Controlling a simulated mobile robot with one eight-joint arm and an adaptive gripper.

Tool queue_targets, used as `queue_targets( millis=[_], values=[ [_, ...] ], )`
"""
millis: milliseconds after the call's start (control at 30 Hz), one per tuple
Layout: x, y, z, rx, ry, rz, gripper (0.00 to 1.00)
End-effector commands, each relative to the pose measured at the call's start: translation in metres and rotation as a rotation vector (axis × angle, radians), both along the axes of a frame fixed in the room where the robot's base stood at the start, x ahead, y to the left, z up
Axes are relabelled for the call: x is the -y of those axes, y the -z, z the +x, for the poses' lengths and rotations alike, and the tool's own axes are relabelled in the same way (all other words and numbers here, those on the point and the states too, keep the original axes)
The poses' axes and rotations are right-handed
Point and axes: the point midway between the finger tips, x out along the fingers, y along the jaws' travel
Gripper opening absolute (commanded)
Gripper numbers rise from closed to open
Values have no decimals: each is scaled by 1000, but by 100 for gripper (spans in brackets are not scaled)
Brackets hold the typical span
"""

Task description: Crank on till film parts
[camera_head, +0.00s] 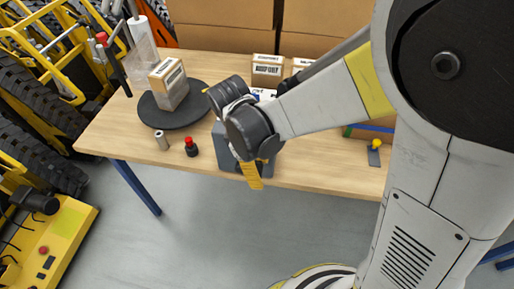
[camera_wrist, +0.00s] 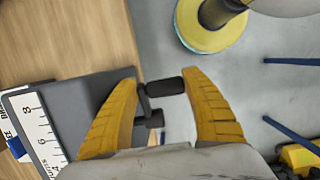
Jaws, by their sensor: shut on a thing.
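A grey device (camera_head: 224,137) sits at the table's front edge, mostly hidden behind my arm in the head view. In the wrist view its grey body (camera_wrist: 92,92) carries a white scale with numbers (camera_wrist: 32,122) and a dark crank with a black handle (camera_wrist: 165,87). My gripper (camera_wrist: 160,84) has its yellow fingers on either side of the handle and is shut on it. In the head view my gripper (camera_head: 254,172) hangs over the table's front edge. I cannot make out film at the crank; a white roll with clear sheet (camera_head: 143,45) stands behind the turntable.
A carton (camera_head: 169,88) stands on a black turntable (camera_head: 185,113). A small metal cylinder (camera_head: 161,140) and a red-topped black piece (camera_head: 191,147) stand near the front edge. Labelled boxes (camera_head: 267,69) are at the back. Yellow machines with tyres fill the left. Floor in front is clear.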

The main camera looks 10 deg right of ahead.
Motion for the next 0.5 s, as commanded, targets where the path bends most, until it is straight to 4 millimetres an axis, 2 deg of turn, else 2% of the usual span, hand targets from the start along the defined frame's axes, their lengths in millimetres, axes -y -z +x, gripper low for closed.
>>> queue_targets(
  millis=[33,200,500],
  values=[
    [-7,-2,-2,-28,-9,-50,26],
    [-9,-9,-1,-75,-5,-179,26],
    [-9,-11,-2,-82,-3,-191,26]
  ],
)
